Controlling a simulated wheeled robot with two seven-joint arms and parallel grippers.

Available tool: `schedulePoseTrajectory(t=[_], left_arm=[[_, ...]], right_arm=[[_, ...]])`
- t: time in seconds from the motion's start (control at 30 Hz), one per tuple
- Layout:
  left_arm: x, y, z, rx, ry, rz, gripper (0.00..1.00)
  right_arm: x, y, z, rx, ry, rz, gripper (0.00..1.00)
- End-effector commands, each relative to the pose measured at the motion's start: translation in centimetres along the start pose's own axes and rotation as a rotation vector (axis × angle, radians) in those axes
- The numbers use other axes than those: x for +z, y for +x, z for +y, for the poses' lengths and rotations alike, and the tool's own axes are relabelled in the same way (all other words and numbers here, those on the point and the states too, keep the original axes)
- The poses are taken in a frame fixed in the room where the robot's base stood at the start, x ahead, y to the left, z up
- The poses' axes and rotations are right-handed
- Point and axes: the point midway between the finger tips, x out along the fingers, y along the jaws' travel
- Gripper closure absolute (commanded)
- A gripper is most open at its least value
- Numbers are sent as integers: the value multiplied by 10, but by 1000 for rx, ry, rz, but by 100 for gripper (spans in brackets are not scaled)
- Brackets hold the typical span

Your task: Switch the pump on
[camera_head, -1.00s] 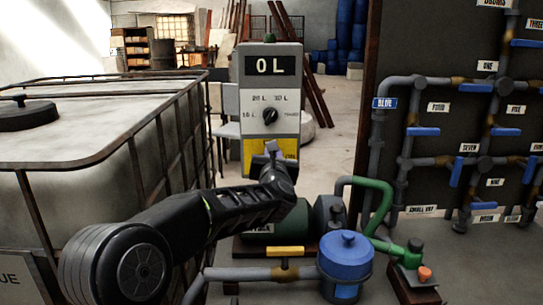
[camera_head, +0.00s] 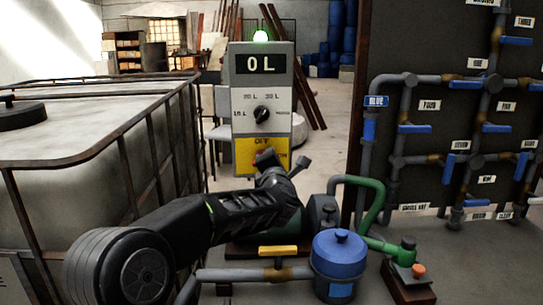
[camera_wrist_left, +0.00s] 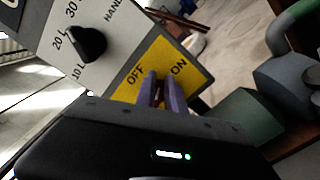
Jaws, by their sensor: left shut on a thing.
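My left gripper (camera_head: 266,157) is at this panel. The pump (camera_head: 322,212), dark and rounded, is partly behind my left arm. My right gripper is not in view.
A caged white tank (camera_head: 60,150) stands close on the left. A blue canister (camera_head: 341,256) and a pipe with a yellow handle (camera_head: 278,250) are in front. A green pipe (camera_head: 372,212) and a small box with an orange button (camera_head: 418,270) are at right, before the dark valve board (camera_head: 440,110).

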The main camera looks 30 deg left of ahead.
Motion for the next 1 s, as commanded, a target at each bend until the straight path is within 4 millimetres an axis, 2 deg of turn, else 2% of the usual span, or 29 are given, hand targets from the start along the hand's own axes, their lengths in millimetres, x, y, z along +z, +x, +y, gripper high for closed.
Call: schedulePoseTrajectory(t=[0.03,0.5,1.0], left_arm=[[-10,1,-8,-11,45,18,100],[-12,1,-15,-11,413,18,100],[-15,1,-16,-9,507,21,100]], right_arm=[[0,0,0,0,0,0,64],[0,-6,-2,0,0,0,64],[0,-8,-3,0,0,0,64]])
